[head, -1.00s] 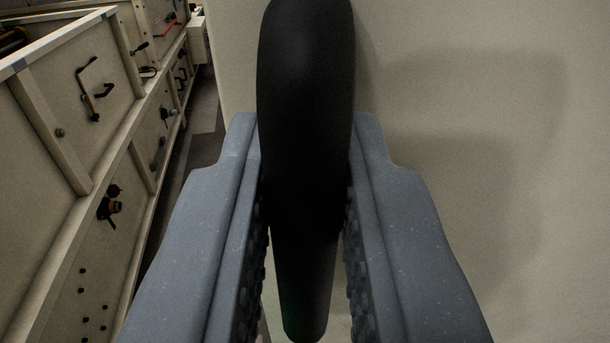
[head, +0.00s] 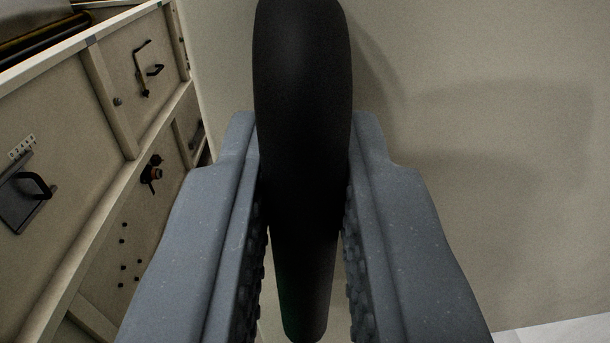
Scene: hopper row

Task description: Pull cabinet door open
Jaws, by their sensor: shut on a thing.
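A black, rounded handle (head: 304,110) runs down the middle of the head view, between the two grey-blue fingers of my gripper (head: 305,240). The gripper is shut on the handle, with the ridged finger pads at its sides. Behind it is a flat, pale beige panel (head: 470,190), which looks like the cabinet door. Shadows of the gripper and handle fall on the panel to the right. The place where the handle joins the panel is hidden.
At the left stands a row of beige hopper panels (head: 75,120) with black latches and handles (head: 35,187), a knob (head: 152,172) and several small holes. A light floor patch (head: 570,330) shows at the lower right.

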